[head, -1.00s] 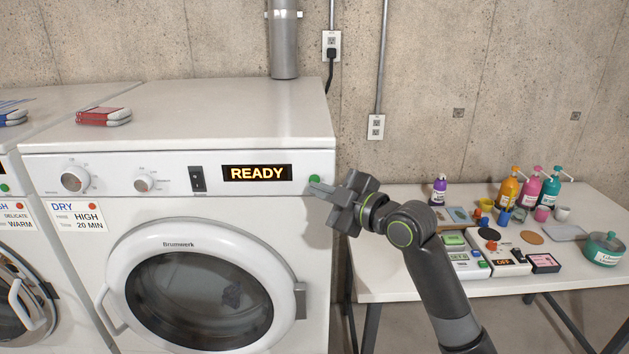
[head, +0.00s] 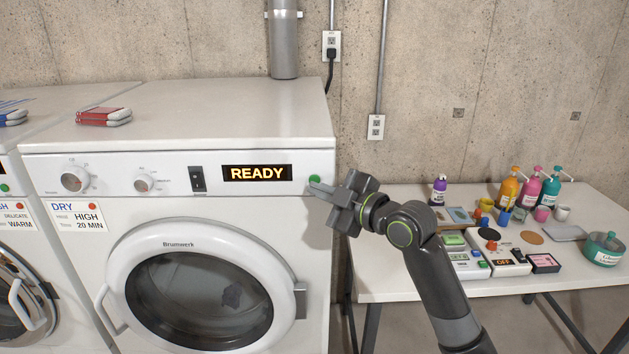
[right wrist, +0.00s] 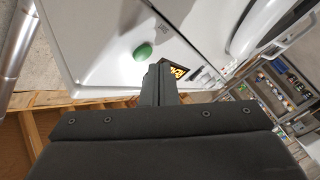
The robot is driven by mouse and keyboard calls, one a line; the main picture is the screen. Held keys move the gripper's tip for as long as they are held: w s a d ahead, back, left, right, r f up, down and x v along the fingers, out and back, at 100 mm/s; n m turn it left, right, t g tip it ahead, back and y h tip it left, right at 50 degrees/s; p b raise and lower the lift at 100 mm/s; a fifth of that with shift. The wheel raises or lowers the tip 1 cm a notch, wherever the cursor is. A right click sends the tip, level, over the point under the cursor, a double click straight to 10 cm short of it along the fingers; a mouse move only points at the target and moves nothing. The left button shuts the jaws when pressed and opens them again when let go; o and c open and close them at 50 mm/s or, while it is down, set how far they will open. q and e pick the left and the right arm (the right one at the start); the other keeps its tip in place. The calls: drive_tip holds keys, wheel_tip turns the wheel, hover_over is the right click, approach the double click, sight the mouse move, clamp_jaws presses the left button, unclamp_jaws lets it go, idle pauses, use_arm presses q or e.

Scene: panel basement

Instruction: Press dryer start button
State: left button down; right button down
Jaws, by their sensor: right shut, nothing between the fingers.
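The white dryer (head: 250,215) has a lit display (head: 257,173) reading "READY". Its round green start button (head: 315,180) is at the right end of the control panel, and it also shows in the right wrist view (right wrist: 143,52). My right gripper (head: 318,188) is shut and empty. Its fingertips are just below the green button in the head view; whether they touch the panel I cannot tell. In the right wrist view the shut fingers (right wrist: 160,82) lie beside the button, between it and the display. My left gripper is not in view.
A white table (head: 395,289) at the right holds bottles, cups and small devices. A second machine (head: 8,250) stands at the left. The dryer's round door (head: 200,285) is closed.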

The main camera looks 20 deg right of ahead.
drive_tip(key=shift+w, duration=0.1)
drive_tip(key=shift+w+d, duration=0.1)
drive_tip(key=shift+w, duration=0.25)
